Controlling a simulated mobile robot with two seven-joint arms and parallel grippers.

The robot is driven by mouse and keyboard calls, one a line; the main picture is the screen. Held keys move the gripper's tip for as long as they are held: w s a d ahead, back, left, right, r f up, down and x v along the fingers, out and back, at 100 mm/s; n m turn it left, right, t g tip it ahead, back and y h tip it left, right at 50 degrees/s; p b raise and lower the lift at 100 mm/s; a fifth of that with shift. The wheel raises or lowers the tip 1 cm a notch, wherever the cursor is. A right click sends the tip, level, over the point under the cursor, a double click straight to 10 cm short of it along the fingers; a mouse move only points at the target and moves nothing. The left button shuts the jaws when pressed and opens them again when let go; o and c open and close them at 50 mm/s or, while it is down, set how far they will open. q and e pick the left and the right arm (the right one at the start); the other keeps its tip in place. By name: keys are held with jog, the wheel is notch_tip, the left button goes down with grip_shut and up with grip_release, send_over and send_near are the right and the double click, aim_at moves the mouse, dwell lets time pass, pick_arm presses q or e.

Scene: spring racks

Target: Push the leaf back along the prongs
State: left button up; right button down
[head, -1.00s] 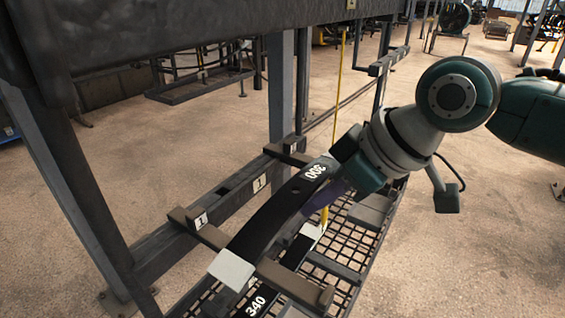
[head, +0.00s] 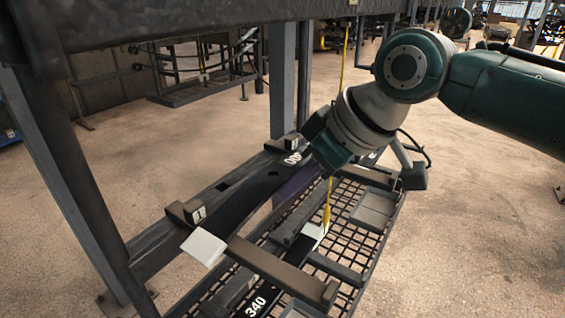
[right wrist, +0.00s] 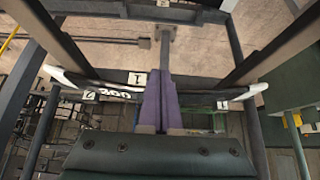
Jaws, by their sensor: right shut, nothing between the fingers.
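The leaf (head: 240,208) is a long black curved bar with white ends, marked 300. It lies across the prongs, close to the labelled rear rail (head: 152,252). The near prong (head: 280,268) sticks out well in front of it; the far prong is mostly hidden by my arm. My right gripper (head: 287,188) is shut and empty, its purple fingers at the front side of the leaf near its middle. In the right wrist view the fingertips (right wrist: 158,74) overlap the leaf (right wrist: 112,93); whether they touch it is hard to tell. My left gripper is out of view.
Below is a mesh shelf (head: 345,222) with another leaf, marked 340 (head: 257,303). A yellow hanging piece (head: 327,210) is close to my right gripper. A dark beam (head: 200,22) crosses above, and a post (head: 282,80) stands behind.

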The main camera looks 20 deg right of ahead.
jog(key=shift+s+d+p, duration=1.65)
jog(key=shift+s+p, duration=0.3)
jog(key=shift+p, duration=0.2)
